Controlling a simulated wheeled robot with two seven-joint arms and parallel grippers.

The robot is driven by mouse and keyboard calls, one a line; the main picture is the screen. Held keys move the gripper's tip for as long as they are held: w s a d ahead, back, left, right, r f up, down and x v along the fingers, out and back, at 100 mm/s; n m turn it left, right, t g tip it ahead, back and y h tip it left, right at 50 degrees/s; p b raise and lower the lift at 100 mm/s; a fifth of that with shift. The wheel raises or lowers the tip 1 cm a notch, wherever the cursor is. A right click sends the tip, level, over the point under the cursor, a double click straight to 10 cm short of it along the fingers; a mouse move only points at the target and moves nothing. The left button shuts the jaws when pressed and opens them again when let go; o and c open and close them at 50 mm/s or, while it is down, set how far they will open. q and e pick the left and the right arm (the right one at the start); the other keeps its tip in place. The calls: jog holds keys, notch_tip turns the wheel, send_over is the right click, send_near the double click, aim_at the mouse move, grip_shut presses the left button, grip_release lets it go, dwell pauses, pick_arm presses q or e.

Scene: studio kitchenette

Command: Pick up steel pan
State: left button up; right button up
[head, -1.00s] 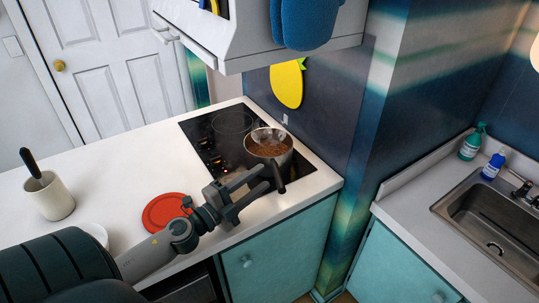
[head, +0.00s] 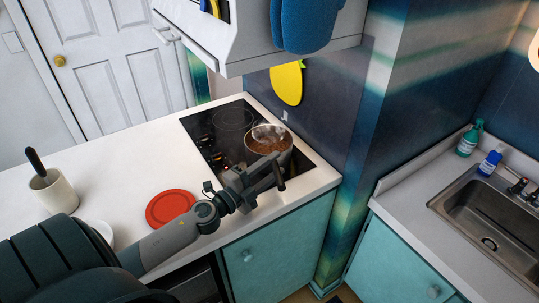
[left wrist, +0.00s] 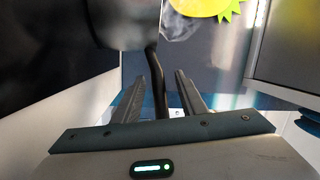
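The steel pan (head: 258,147) stands on the black cooktop (head: 205,135) with brown food in it and steam above. Its dark handle (head: 280,181) points toward the counter's front edge. My left gripper (head: 272,174) is at the handle. In the left wrist view the dark handle (left wrist: 156,75) runs between the two open fingers (left wrist: 157,98), with gaps visible on both sides. My right gripper is not in view.
A red round plate or lid (head: 170,208) lies on the white counter left of my arm. A cream crock (head: 54,191) with a dark-handled utensil stands farther left. A hood (head: 260,45) with blue mitts hangs above. A sink (head: 490,215) is at right.

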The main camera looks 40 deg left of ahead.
aim_at(285, 158)
pick_arm(q)
jog(key=p+x, duration=0.1)
jog(key=x, duration=0.3)
jog(key=shift+p, duration=0.3)
jog(key=shift+w+d+f, duration=0.1)
jog(key=shift+w+d, duration=0.05)
jog(key=shift+w, duration=0.35)
jog(key=shift+c, duration=0.7)
grip_shut()
dwell(0.5)
